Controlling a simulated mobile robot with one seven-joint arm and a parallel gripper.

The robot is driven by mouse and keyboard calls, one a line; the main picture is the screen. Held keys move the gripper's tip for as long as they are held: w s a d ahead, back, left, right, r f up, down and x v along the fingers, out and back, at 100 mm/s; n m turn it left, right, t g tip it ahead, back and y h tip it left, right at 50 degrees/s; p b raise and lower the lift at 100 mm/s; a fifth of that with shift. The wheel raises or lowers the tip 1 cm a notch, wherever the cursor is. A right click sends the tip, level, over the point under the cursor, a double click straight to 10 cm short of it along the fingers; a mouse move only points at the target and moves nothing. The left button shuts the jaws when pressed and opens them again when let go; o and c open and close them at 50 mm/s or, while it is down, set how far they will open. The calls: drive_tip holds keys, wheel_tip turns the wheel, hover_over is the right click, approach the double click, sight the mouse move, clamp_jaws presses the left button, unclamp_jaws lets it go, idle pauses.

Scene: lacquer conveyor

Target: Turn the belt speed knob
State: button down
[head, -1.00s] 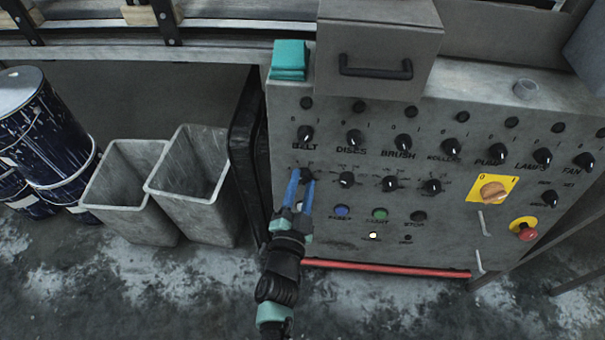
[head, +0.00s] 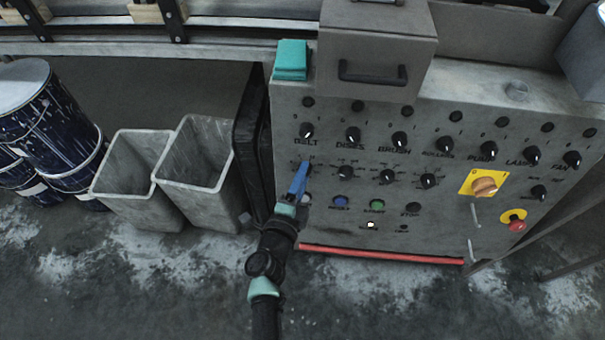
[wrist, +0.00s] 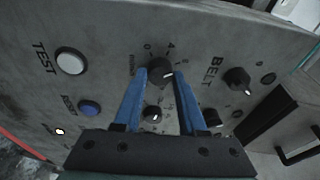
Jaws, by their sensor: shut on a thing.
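The belt speed knob (wrist: 160,72) is a round black knob with a white pointer and a numbered scale, at the left end of the lower knob row. My gripper (head: 304,164) has its blue fingers on it, one on each side in the wrist view (wrist: 160,70). The fingers are shut on the knob. In the head view the fingers mostly hide it. The BELT label (head: 307,143) and an upper black knob (head: 306,130) are just above; that upper knob also shows in the wrist view (wrist: 237,80).
More black knobs (head: 388,177) continue rightward. Below are a blue reset button (head: 341,201), a green button (head: 377,205) and a white TEST button (wrist: 72,61). A yellow-plated switch (head: 484,186) and red stop button (head: 516,225) are at right. Grey bins (head: 199,157) stand left.

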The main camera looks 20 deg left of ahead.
drive_tip(key=shift+m, duration=0.3)
drive_tip(key=shift+c, duration=2.4)
unclamp_jaws()
drive_tip(key=shift+s, duration=0.1)
drive_tip(key=s+d+r+p, duration=0.1)
drive_tip(key=s+p, duration=0.1)
drive_tip(key=s, duration=1)
drive_tip(key=shift+s+r, duration=0.3)
